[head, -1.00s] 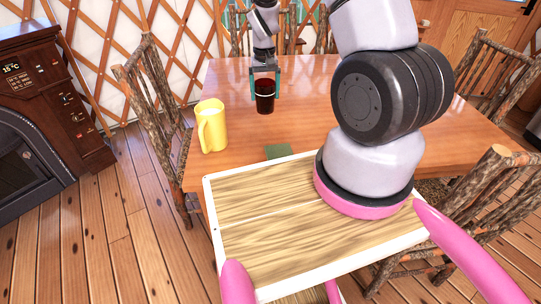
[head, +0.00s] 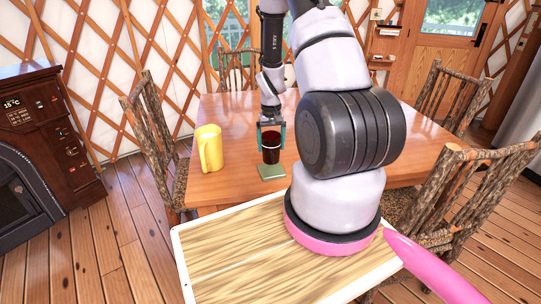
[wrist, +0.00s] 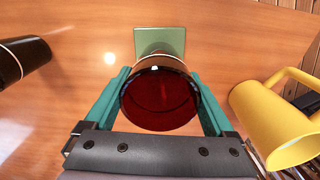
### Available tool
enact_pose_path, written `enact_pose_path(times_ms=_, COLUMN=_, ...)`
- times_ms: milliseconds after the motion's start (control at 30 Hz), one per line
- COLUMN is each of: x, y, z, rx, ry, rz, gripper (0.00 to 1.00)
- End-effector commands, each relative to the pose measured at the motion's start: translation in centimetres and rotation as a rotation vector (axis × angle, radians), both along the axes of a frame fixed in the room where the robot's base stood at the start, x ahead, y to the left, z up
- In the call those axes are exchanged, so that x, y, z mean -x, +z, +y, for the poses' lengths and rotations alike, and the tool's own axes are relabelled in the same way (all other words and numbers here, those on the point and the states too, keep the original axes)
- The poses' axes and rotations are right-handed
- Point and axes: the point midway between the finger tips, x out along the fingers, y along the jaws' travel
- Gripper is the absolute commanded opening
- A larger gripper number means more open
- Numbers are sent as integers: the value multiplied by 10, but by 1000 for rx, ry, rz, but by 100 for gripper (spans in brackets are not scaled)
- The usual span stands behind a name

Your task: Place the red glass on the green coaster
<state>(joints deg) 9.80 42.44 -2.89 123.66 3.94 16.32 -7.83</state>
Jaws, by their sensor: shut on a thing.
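The red glass (head: 271,149), dark red with a pale band, is upright between the fingers of my gripper (head: 271,132). My gripper is shut on it; in the wrist view the teal fingers (wrist: 160,100) flank the glass (wrist: 160,98). The green coaster (head: 271,172) lies flat on the table near its front edge. In the head view the glass's base shows at the coaster's far edge; I cannot tell its exact height. The wrist view shows the coaster (wrist: 160,42) bare, beyond the glass, partly hidden by it.
A yellow mug (head: 209,148) stands on the wooden table (head: 235,112), left of the glass. A dark cylinder with a pale band (wrist: 22,60) shows at the wrist view's left. Log chairs (head: 150,125) surround the table. Table around the coaster's left is clear.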

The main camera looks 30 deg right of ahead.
Motion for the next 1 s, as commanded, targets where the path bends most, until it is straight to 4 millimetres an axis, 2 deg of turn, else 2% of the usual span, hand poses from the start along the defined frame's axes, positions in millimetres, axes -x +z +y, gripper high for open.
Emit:
enact_pose_path(times_ms=267, x=0, y=-37, z=0, rx=-1, ry=0, rz=2, gripper=31)
enact_pose_path(times_ms=633, x=0, y=-42, z=0, rx=0, ry=-1, rz=1, gripper=31)
enact_pose_path(times_ms=667, x=0, y=-42, z=0, rx=0, ry=-1, rz=1, gripper=92)
enact_pose_path(times_ms=700, x=0, y=-42, z=0, rx=0, ry=-1, rz=0, gripper=100)
enact_pose_path(times_ms=1000, x=0, y=-38, z=0, rx=0, ry=0, rz=-1, gripper=100)
